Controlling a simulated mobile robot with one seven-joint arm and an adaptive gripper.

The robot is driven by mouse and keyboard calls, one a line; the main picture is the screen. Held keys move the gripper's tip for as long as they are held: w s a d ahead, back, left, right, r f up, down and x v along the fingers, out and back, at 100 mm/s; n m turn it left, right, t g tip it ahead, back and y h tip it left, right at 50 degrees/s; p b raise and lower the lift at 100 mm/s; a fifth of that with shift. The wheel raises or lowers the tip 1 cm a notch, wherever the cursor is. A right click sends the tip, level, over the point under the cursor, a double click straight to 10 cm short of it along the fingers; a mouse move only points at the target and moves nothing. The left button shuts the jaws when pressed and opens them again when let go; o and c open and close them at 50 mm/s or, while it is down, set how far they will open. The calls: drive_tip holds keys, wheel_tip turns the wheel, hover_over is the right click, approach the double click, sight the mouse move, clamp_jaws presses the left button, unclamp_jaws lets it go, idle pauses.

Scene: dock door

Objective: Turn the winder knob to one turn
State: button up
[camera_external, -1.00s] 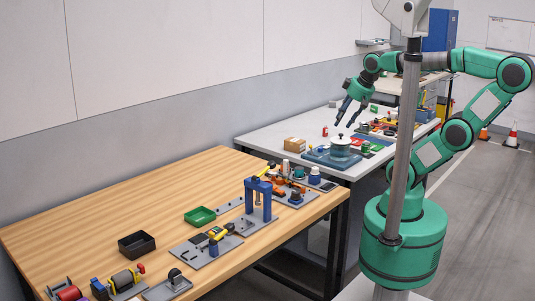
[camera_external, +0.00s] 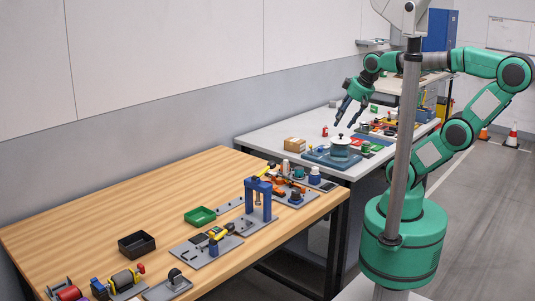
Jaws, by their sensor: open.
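My gripper (camera_external: 344,123) is open and empty, its dark fingers pointing down over the grey table. The unit stands on a blue base plate (camera_external: 318,156). The fingertips appear apart from the knob, with a small gap. Any mark showing the knob's angle is too small to read.
A cardboard box (camera_external: 295,145) stands left of the blue plate, and a red item (camera_external: 325,131) behind it. Several small parts crowd the table to the right. The wooden table (camera_external: 100,215) in front holds fixtures, a black bin (camera_external: 136,245) and a green tray (camera_external: 200,216).

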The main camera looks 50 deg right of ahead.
drive_tip(key=shift+w, duration=0.1)
drive_tip(key=w+a+f+n+g+y+p, duration=0.1)
drive_tip(key=w+a+f+n+g+p, duration=0.15)
drive_tip(key=w+n+p, duration=0.35)
drive_tip(key=w+a+f+n+g+y+p, duration=0.15)
drive_tip(key=w+a+n, duration=0.25)
drive_tip(key=n, duration=0.4)
drive_tip(key=n+g+p, duration=0.5)
drive_tip(key=n+p, duration=0.1)
drive_tip(key=n, duration=0.7)
hover_over(296, 191)
drive_tip(key=w+d, duration=0.4)
wheel_tip(296, 191, down, 12)
drive_tip(key=shift+y, duration=0.35)
drive_tip(key=shift+a, duration=0.1)
drive_tip(key=b+x, duration=0.1)
drive_tip(key=x, duration=1.2)
drive_tip(key=shift+f, duration=0.4)
